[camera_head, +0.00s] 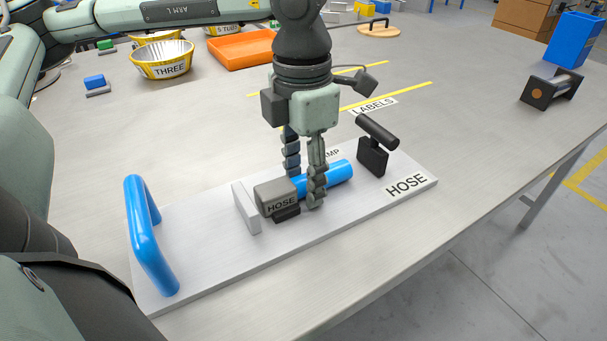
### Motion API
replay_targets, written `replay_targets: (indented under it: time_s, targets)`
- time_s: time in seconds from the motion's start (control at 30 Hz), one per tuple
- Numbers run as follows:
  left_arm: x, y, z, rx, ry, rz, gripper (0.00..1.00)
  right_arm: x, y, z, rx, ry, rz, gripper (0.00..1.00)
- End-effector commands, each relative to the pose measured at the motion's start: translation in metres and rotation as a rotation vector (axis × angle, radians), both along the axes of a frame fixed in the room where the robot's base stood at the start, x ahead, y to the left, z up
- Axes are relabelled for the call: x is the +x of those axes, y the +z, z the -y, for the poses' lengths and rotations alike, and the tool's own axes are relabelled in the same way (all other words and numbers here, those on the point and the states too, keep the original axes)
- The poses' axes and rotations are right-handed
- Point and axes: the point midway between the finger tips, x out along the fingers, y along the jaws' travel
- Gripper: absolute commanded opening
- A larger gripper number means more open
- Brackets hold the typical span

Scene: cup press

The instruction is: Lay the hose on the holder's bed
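The hose is a blue tube (340,173) with a grey end block (275,196) marked HOSE. It lies lengthwise over the middle of the holder (205,255), a light grey plate also marked HOSE. My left gripper (303,183) points down with one finger on each side of the tube, near the grey block, and looks shut on it. The bed under the hose is mostly hidden; a black piece (287,214) shows below the block. Whether the hose rests fully on the bed cannot be told. My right gripper is not in view.
The holder carries a blue handle (150,236), an upright plate (246,208) beside the block, and a black clamp (373,156) past the tube's far end. Yellow bowls (163,61) and an orange tray (243,50) stand behind. The table's right side is largely clear.

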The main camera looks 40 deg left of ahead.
Motion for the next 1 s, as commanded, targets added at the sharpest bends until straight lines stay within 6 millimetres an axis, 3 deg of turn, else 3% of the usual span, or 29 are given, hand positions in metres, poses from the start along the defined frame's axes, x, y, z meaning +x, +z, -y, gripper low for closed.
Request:
replay_targets:
  time_s: [0.37,0.47,0.8,1.0]
  targets:
    - [0.000,0.003,0.000,0.000,0.000,0.001,0.49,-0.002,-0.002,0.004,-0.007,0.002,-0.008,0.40]
    - [0.001,0.009,0.000,-0.001,0.000,0.003,0.49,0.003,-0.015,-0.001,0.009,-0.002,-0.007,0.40]
    - [0.000,0.083,0.001,-0.001,-0.001,0.004,0.49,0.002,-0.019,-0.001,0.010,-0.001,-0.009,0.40]
    - [0.000,0.113,0.000,-0.001,-0.001,0.002,0.49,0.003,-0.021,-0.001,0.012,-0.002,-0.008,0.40]
